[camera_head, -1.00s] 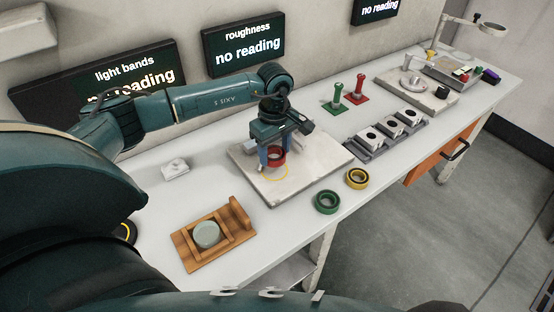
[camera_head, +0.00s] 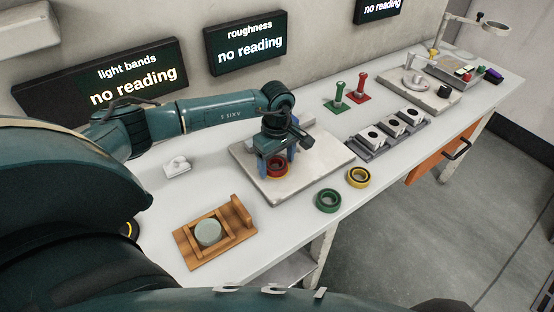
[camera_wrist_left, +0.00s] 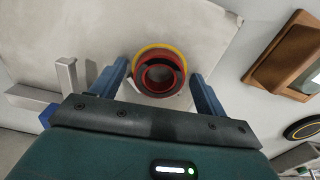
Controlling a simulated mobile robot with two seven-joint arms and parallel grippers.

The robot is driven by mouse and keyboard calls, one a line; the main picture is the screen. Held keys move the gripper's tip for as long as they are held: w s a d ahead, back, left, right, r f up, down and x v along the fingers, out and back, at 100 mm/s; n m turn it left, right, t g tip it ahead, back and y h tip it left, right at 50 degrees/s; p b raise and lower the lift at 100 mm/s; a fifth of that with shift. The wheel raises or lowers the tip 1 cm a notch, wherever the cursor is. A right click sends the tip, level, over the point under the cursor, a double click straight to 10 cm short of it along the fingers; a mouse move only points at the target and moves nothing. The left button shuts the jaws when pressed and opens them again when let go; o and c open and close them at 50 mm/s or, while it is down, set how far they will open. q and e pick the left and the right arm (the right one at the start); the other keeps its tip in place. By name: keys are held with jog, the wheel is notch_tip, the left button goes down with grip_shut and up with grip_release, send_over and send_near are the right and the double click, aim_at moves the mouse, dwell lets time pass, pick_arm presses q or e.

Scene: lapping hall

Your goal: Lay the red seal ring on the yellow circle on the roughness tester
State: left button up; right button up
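The red seal ring (camera_head: 278,167) lies flat on the pale plate of the roughness tester (camera_head: 315,172). In the left wrist view the red ring (camera_wrist_left: 160,76) sits on the yellow circle (camera_wrist_left: 158,47), whose rim shows as a crescent along the ring's upper side. My left gripper (camera_head: 276,170) is low over the plate with its fingers on either side of the ring. In the left wrist view its fingers (camera_wrist_left: 160,84) stand apart, with a gap between each finger and the ring. My right gripper is not in view.
A wooden holder (camera_head: 238,220) with a grey disc stands front left. Grey blocks (camera_head: 394,128) and green and red stamps (camera_head: 361,88) stand to the right. The roughness screen (camera_head: 246,45) reads "no reading".

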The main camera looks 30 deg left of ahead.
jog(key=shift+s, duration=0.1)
pick_arm(q)
jog(key=shift+r, duration=0.65)
notch_tip(320, 180, up, 11)
jog(key=shift+r+b, duration=0.1)
jog(key=shift+b, duration=0.6)
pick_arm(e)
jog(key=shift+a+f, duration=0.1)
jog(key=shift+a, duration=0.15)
pick_arm(q)
jog(key=shift+s, duration=0.1)
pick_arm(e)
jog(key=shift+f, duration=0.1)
